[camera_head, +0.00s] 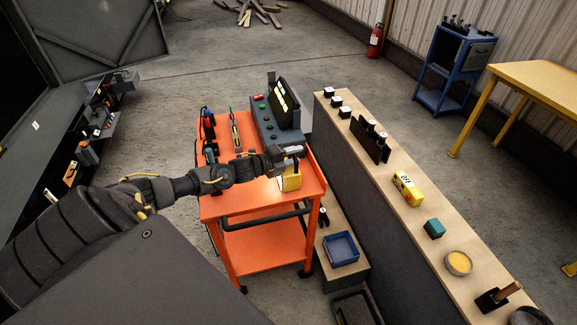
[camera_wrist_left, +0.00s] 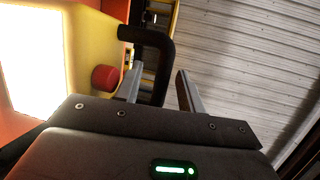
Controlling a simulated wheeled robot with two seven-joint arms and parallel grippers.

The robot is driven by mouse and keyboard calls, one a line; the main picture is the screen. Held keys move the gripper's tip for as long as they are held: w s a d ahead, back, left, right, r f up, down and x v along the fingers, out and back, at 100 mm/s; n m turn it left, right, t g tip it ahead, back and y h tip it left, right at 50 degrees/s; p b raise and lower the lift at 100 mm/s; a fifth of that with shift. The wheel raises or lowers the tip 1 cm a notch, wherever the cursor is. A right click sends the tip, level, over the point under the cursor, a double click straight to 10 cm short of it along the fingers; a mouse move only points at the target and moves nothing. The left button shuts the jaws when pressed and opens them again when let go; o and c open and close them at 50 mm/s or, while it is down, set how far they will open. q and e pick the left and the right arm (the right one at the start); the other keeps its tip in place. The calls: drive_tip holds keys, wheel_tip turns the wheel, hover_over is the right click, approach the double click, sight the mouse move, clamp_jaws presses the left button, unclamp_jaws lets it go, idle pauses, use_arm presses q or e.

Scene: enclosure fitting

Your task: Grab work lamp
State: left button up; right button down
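The yellow work lamp (camera_head: 291,181) stands on the top of the orange cart (camera_head: 240,203), near its right edge. In the left wrist view the lamp's yellow body (camera_wrist_left: 88,60) shows at the left, with a bright lit panel, a red knob (camera_wrist_left: 105,77) and a black bent handle (camera_wrist_left: 150,38). My left gripper (camera_head: 297,150) is at the top of the lamp. In the wrist view its two fingers (camera_wrist_left: 160,88) are apart, with the black handle in the space between them and a gap on the right finger's side. My right gripper is not in view.
A grey control box (camera_head: 262,123) with buttons and a tilted panel stands behind the lamp. Tools (camera_head: 236,130) lie on the cart's left side. A long wooden-topped counter (camera_head: 395,190) with several small objects runs along the right. A blue bin (camera_head: 341,249) sits low beside the cart.

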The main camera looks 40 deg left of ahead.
use_arm(q)
drive_tip(key=shift+c, duration=0.3)
clamp_jaws()
idle(1.0)
drive_tip(key=shift+r, duration=0.1)
